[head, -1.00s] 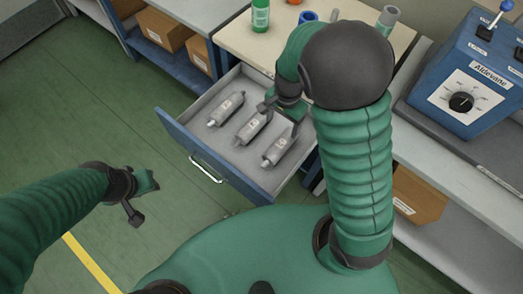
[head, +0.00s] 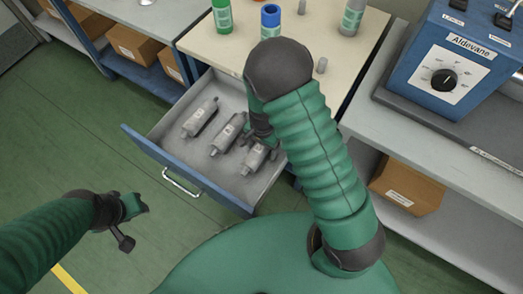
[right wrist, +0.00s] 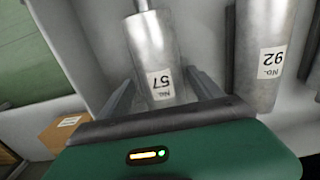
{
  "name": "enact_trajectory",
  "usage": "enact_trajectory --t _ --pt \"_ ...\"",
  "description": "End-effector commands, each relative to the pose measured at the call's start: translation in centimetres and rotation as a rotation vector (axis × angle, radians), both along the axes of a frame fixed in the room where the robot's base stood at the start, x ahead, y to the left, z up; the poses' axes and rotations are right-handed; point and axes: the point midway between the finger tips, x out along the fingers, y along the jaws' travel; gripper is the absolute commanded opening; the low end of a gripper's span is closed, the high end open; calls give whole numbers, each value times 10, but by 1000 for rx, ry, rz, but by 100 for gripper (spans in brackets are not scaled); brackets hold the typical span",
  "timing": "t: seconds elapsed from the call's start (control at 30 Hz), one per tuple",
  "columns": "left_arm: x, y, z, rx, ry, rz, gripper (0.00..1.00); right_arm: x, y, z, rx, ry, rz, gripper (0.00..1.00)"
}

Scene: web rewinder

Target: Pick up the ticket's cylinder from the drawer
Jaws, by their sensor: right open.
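Three grey metal cylinders with white labels lie side by side in the open drawer: a left one (head: 201,117), a middle one (head: 228,132) and a right one (head: 252,160). My right gripper (head: 260,146) is low over the right cylinder, open. In the right wrist view its fingers (right wrist: 165,92) stand on either side of a cylinder labelled No. 57 (right wrist: 152,50), with gaps beside it. The cylinder labelled No. 92 (right wrist: 262,45) lies to its right, outside the fingers. A third is cut off at the right edge. My left gripper (head: 130,222) is over the floor, away from the drawer.
The blue-fronted drawer (head: 190,165) juts out below a bench top (head: 300,35) bearing green, blue and grey containers. A blue control box (head: 455,70) stands on the right bench. Cardboard boxes (head: 407,185) sit on lower shelves. The floor left of the drawer is clear.

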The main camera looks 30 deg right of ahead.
Motion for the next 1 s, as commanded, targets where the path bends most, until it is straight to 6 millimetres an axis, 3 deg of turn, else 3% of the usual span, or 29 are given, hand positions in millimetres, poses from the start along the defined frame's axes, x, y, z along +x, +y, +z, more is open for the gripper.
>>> enact_trajectory --t 0.13,0.7,1.0 --pt "0 0 1 0 0 0 36 0 3 2 -4 -1 2 75" --pt "0 0 1 0 0 1 36 1 2 2 -1 -2 3 0" --pt "0 0 1 0 0 1 36 0 2 1 -1 0 2 0"
